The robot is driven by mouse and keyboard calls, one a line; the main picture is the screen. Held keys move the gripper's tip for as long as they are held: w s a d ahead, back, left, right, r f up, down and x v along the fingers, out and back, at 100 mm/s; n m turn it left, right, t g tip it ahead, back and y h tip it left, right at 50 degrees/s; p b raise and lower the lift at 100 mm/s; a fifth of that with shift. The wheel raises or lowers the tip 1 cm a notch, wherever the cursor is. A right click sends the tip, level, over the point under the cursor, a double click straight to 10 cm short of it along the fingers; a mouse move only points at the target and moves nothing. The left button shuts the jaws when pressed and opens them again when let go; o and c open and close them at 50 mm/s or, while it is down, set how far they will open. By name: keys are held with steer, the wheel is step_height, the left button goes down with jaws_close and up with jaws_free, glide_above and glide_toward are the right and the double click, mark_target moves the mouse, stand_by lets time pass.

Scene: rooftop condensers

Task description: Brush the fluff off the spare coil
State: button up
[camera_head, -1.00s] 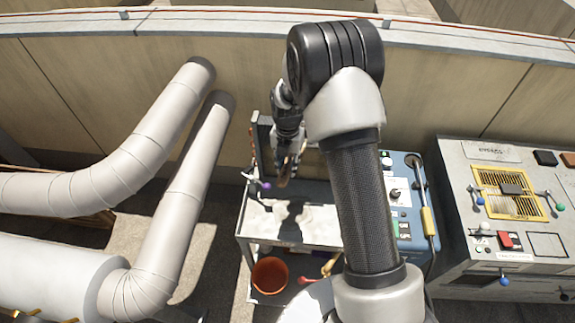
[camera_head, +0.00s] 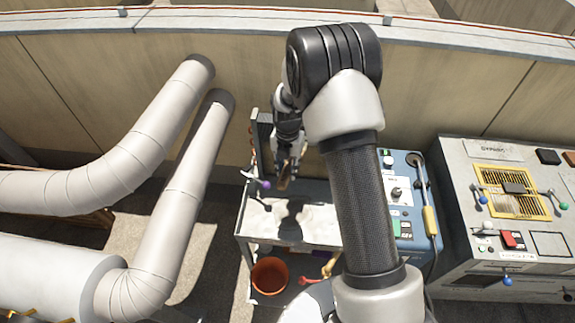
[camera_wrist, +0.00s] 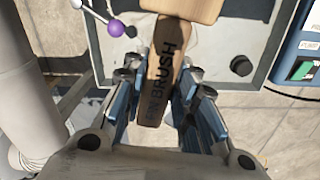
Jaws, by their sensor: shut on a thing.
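My gripper (camera_wrist: 160,88) is shut on the wooden brush (camera_wrist: 158,70), whose handle carries dark lettering reading BRUSH. In the head view the brush (camera_head: 286,178) is small and hangs below my gripper (camera_head: 289,160), above the cart's pale top. The upright dark panel with copper-coloured bends (camera_head: 262,135) at the cart's back left looks like the spare coil. My gripper is just right of it; I cannot tell whether the brush touches it. My arm hides part of the coil's surroundings, and I cannot make out any fluff.
The cart top (camera_head: 318,228) is mostly bare. A purple-knobbed lever (camera_head: 265,185) sticks out near the coil. An orange bucket (camera_head: 269,274) stands on the lower shelf. A blue instrument box (camera_head: 402,190) is to the right, large white pipes (camera_head: 185,185) to the left, a wall behind.

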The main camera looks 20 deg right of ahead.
steer(key=shift+w+r+p, duration=0.1)
steer(key=shift+r+p, duration=1.35)
steer(key=shift+r, duration=0.65)
steer(key=shift+f+b, duration=1.5)
steer(key=shift+f, duration=0.65)
steer(key=shift+r+p, duration=0.3)
steer(key=shift+r, duration=0.15)
steer(key=shift+r+p, duration=1.1)
steer(key=shift+r, duration=0.6)
steer(key=shift+f+b, duration=1.5)
steer(key=shift+f, duration=0.75)
steer(key=shift+r+p, duration=1.45)
steer(key=shift+r, duration=0.8)
